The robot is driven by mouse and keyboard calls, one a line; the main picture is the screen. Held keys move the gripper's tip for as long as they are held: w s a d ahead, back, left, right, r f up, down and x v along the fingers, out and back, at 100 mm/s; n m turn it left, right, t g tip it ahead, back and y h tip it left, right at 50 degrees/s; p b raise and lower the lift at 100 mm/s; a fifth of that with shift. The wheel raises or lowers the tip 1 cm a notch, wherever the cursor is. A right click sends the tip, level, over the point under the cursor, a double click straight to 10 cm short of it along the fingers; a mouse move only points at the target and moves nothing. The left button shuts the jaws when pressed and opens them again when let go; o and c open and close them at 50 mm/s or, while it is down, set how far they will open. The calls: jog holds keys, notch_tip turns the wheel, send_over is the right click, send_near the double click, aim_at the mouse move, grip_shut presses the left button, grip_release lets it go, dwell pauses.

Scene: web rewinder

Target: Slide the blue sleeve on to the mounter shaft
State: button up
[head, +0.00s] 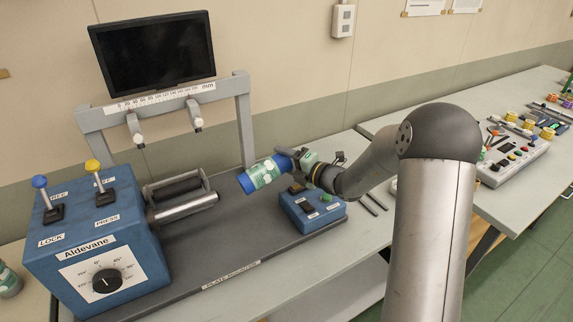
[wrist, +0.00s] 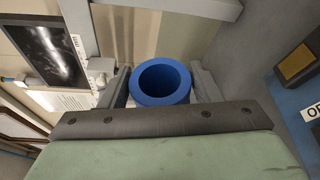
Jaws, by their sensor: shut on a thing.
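The blue sleeve (head: 264,174) has a green and white label around its middle and is held roughly level, tilted slightly, above the plate mounter. My gripper (head: 303,160) is shut on its right end. In the wrist view the sleeve's open blue end (wrist: 161,82) sits between the two fingers, and its bore looks dark. The metal mounter shaft (head: 185,207) sticks out to the right from the blue machine housing (head: 95,240). The shaft is bare. The sleeve's left end is apart from the shaft's free end, to its right and a little higher.
A blue button box (head: 312,210) stands on the grey base below my gripper. A dark roller (head: 178,188) lies behind the shaft. A grey frame (head: 244,120) with a scale bar (head: 160,97) and a monitor (head: 153,58) rises behind. Levers (head: 97,172) stand on the housing.

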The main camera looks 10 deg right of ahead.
aim_at(212, 200)
jog(key=f+m, duration=0.1)
jog(key=f, duration=0.1)
jog(key=w+f+m, duration=0.1)
jog(key=f, duration=0.1)
jog(key=shift+w+d+f+y+p, duration=0.2)
jog(key=shift+y+p, duration=0.1)
jog(key=shift+y, duration=0.1)
jog(key=shift+a+f+m+t, duration=0.1)
jog(key=shift+f+m+t, duration=0.05)
jog(key=shift+m+t, duration=0.15)
jog(key=shift+s+a+b, duration=0.2)
jog(key=shift+s+a, duration=0.2)
jog(key=shift+a, duration=0.45)
jog(key=shift+s+a+b, duration=0.25)
jog(key=shift+s+a, duration=0.1)
jog(key=shift+a, duration=0.5)
jog(key=shift+s+a+b, duration=0.2)
jog(key=shift+s+a, duration=0.2)
jog(key=shift+a, duration=0.45)
jog(key=shift+s+a+b, duration=0.1)
jog(key=shift+s+a, duration=1.05)
jog(key=shift+a, duration=1.55)
jog(key=shift+s+a+b, duration=0.15)
jog(key=shift+s+a, duration=1.05)
jog(key=shift+a, duration=1.55)
jog(key=shift+s+a+b, duration=0.1)
jog(key=shift+s+a, duration=1.05)
jog(key=shift+a, duration=1.55)
jog(key=shift+f, duration=0.25)
